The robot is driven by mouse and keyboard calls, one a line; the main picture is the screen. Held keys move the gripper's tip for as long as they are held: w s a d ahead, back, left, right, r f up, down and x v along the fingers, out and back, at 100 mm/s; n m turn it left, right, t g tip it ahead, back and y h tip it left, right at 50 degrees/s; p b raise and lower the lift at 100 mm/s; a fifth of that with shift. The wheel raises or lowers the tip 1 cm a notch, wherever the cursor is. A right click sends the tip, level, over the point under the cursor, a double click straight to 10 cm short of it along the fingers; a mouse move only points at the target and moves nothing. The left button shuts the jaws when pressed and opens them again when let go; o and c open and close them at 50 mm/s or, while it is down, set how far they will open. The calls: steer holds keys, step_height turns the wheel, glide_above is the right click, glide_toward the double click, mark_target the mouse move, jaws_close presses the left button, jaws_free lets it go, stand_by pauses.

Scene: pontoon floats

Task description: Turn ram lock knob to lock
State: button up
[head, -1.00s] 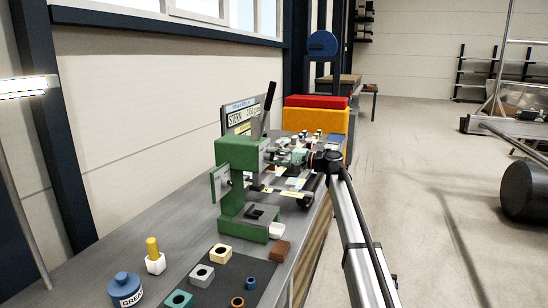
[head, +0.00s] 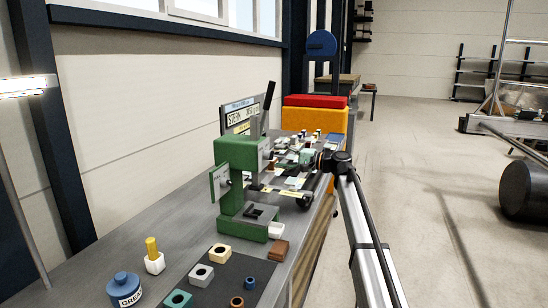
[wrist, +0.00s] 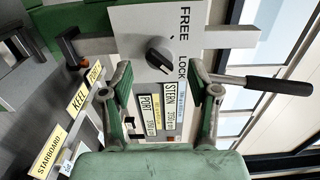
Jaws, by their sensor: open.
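In the wrist view the black knob (wrist: 158,55) sits on a pale plate (wrist: 128,24) lettered FREE and LOCK. I cannot tell for sure which word the knob points to. My gripper (wrist: 160,88) is open, its two fingers standing apart on either side below the knob in the picture, with nothing between them. In the head view the green press (head: 232,152) stands on the bench, with the arm's dark wrist to its right. The fingers are hard to make out there, and the knob is not clearly visible.
A lever with a black handle (wrist: 277,86) sticks out right of the plate in the wrist view. Labelled signs (wrist: 150,112) lie beyond the fingers.

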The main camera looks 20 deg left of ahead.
steer(key=d, duration=0.8)
steer(key=shift+d, duration=0.4)
steer(key=shift+w, duration=0.15)
